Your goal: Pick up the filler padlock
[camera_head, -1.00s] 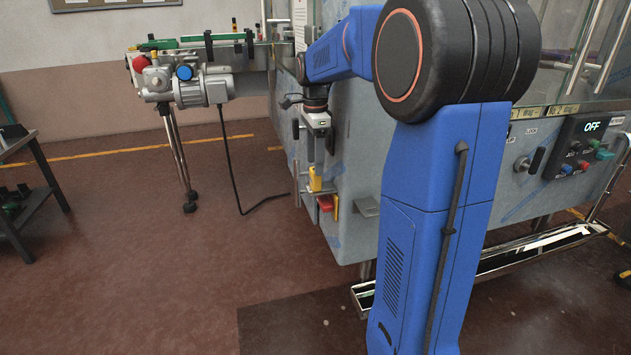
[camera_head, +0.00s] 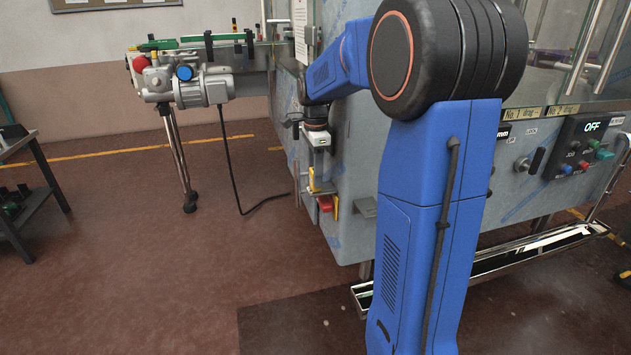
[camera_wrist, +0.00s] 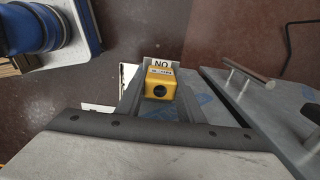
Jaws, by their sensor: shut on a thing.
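The padlock (camera_wrist: 160,83) is a yellow block with a round black keyhole and a small label on top, in the middle of the wrist view. In the head view the yellow padlock (camera_head: 314,182) is small, beside the machine's left side. My gripper (camera_head: 318,176) reaches down to it and is shut on it. The wrist view shows grey finger-like parts on both sides of the padlock. Its shackle and what it hangs on are hidden.
A red part (camera_head: 325,203) and a yellow part (camera_head: 336,208) sit just below my gripper, close to the machine's grey panel (camera_head: 350,235). A metal bar handle (camera_wrist: 250,73) shows right of the padlock. Open floor (camera_head: 150,250) lies to the left.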

